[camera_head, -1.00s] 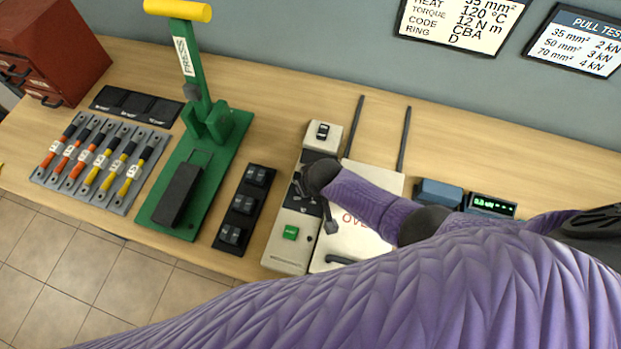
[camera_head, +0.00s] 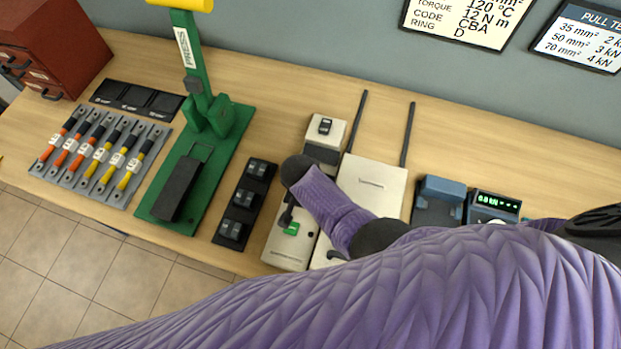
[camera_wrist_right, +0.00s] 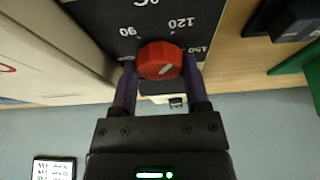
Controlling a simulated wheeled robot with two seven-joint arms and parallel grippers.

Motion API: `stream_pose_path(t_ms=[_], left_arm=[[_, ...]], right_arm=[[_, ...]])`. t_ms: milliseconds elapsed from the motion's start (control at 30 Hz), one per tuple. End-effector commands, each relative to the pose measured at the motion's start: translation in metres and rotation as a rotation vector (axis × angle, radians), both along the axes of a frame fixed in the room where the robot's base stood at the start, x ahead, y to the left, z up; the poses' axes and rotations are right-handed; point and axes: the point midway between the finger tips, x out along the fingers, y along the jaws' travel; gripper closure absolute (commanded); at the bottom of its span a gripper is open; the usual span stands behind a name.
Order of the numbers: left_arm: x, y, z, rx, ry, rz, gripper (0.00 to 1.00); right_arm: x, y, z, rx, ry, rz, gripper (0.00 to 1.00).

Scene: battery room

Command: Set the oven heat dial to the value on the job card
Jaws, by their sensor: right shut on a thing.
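The red heat dial (camera_wrist_right: 156,52) sits on the oven's dark scale plate (camera_wrist_right: 80,20) in the right wrist view. The numbers 90, 120 and 150 show upside down around it. Its short white mark slants toward the picture's upper right; I cannot tell the exact value. My right gripper (camera_wrist_right: 159,70) is shut on the dial, one finger on each side. In the head view my wrist hides the dial on the control box (camera_head: 290,250) beside the white oven (camera_head: 374,180). The job card (camera_head: 465,22), cut off at the top, reads 120 °C. My left gripper is not in view.
A green button (camera_head: 292,229) lies close to my right gripper on the control box. Blue devices (camera_head: 438,200) stand right of the oven.

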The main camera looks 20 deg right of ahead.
Motion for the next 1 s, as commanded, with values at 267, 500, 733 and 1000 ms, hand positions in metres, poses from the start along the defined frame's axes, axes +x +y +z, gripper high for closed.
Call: stream_pose_path(t_ms=[267,500,733,1000], left_arm=[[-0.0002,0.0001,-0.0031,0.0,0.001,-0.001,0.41],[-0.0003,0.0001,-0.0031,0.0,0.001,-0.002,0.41],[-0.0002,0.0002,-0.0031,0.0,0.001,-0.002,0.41],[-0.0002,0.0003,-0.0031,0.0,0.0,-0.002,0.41]], right_arm=[[0.0016,-0.0001,0.0009,0.0,-0.004,-0.06,0.99],[0.0018,-0.0002,0.0014,-0.001,-0.004,-0.067,0.99],[0.0021,-0.0002,0.0016,0.0,-0.005,-0.066,0.36],[0.0011,-0.0001,0.0008,0.0,-0.003,-0.066,0.05]])
